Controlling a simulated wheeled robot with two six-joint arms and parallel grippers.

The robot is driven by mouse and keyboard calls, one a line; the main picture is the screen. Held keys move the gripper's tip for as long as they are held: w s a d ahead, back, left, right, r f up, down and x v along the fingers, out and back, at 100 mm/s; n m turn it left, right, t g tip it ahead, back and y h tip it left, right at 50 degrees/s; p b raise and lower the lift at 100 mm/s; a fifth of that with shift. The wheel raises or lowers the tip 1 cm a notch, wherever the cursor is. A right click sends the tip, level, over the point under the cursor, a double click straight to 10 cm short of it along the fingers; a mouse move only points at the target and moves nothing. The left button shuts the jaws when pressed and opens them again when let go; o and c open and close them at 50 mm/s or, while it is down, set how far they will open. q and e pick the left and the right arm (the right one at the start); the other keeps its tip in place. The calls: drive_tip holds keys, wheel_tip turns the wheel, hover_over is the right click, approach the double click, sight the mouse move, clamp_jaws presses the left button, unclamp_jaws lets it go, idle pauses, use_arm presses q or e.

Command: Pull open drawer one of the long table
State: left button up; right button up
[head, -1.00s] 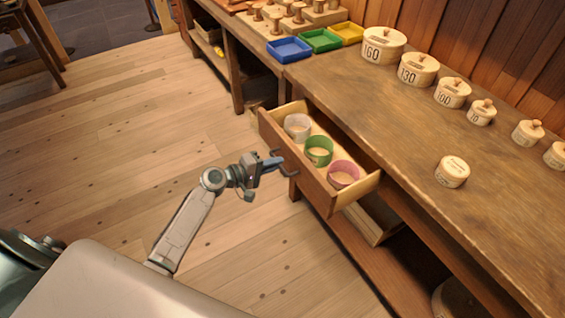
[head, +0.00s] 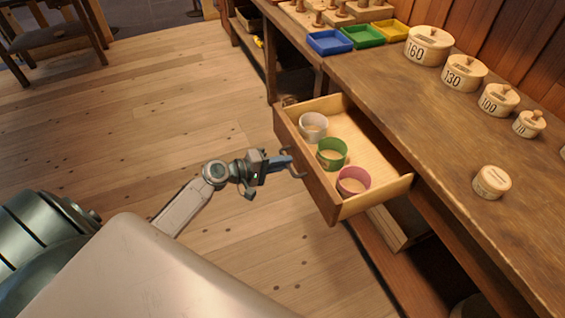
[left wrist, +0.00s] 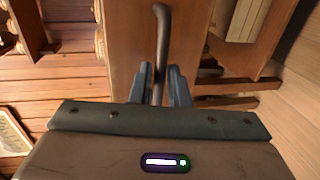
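The drawer (head: 308,172) of the long table (head: 440,130) stands well out from under the tabletop, with its inside showing. It holds a white cup (head: 313,127), a green cup (head: 332,154) and a pink cup (head: 353,181). My left gripper (head: 288,162) is at the dark bar handle (head: 300,175) on the drawer front. In the left wrist view its two fingers (left wrist: 161,88) sit one on each side of the handle (left wrist: 162,40), closed on it. My right gripper is not in view.
Labelled round boxes (head: 463,72) and a small round box (head: 492,182) stand on the tabletop. Blue (head: 329,42), green (head: 361,36) and yellow (head: 390,30) trays lie at the far end. The wooden floor (head: 120,120) left of the drawer is clear.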

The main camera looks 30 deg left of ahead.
use_arm(q)
drive_tip(key=shift+o, duration=1.3)
drive_tip(key=shift+s+a, duration=0.1)
